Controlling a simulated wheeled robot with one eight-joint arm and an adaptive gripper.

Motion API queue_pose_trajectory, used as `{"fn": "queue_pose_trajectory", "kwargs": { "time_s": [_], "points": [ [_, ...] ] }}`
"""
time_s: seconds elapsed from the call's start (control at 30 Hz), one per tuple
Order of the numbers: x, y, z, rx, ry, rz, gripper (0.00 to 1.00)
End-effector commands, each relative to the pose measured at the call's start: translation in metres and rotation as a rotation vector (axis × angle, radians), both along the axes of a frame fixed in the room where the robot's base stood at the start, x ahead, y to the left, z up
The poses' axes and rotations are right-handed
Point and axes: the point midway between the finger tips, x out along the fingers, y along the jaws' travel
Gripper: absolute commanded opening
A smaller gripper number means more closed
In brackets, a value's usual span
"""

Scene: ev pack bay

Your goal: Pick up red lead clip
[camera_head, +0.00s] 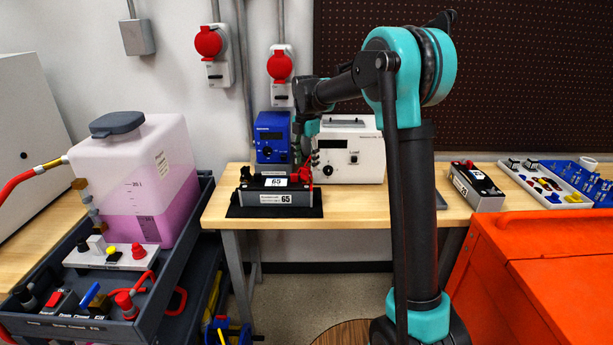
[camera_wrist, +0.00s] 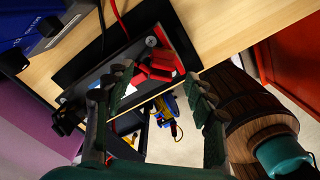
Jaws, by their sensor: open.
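The red lead clip (camera_wrist: 158,65) is on the right end of the battery module labelled 65 (camera_head: 278,197), by its terminal; it also shows small in the head view (camera_head: 305,174). A red lead runs from it. My gripper (camera_wrist: 160,84) is open, with its dark ribbed fingers spread and nothing between them. In the wrist view the red clip appears just beyond and between the fingertips; I cannot tell if they touch it. In the head view my gripper (camera_head: 304,150) hangs above the clip, partly hidden in dark shapes. A black clip (camera_head: 246,174) is on the module's left end.
The module sits on a black mat (camera_head: 235,211) on the wooden bench. A blue unit (camera_head: 271,135) and a white load tester (camera_head: 350,152) stand close behind. Another module (camera_head: 477,187) and a white tray (camera_head: 535,190) are right. An orange cabinet (camera_head: 545,270) stands front right.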

Motion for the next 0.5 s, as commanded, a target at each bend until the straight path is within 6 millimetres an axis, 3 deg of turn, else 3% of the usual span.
{"fn": "queue_pose_trajectory", "kwargs": {
  "time_s": [0.23, 0.5],
  "points": [
    [-0.004, 0.000, -0.035, 0.001, -0.001, 0.000, 0.55],
    [-0.004, 0.000, -0.044, 0.001, -0.001, 0.000, 0.55]
  ]
}}
